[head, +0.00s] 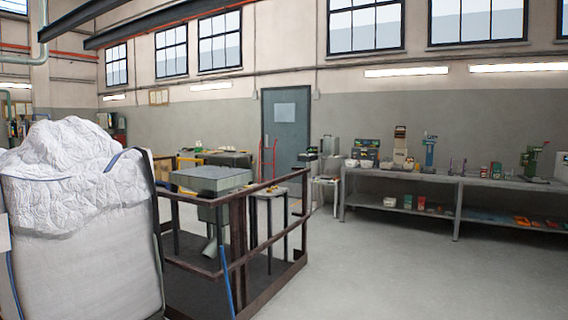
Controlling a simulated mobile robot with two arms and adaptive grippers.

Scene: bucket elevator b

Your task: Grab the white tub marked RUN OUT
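No label reading RUN OUT is legible from here. Small whitish containers (366,164) stand at the left end of the long grey workbench (480,181) along the back wall, too small to tell which is marked. Small white items (198,148) also show on a dark table further back. Neither of my grippers is in view.
A large white bulk bag (80,230) fills the left foreground. A rusty-brown railing (285,265) encloses a grey machine (211,180) beside it. A red hand truck (268,160) stands near the grey door (286,125). The floor (400,270) before the bench is clear.

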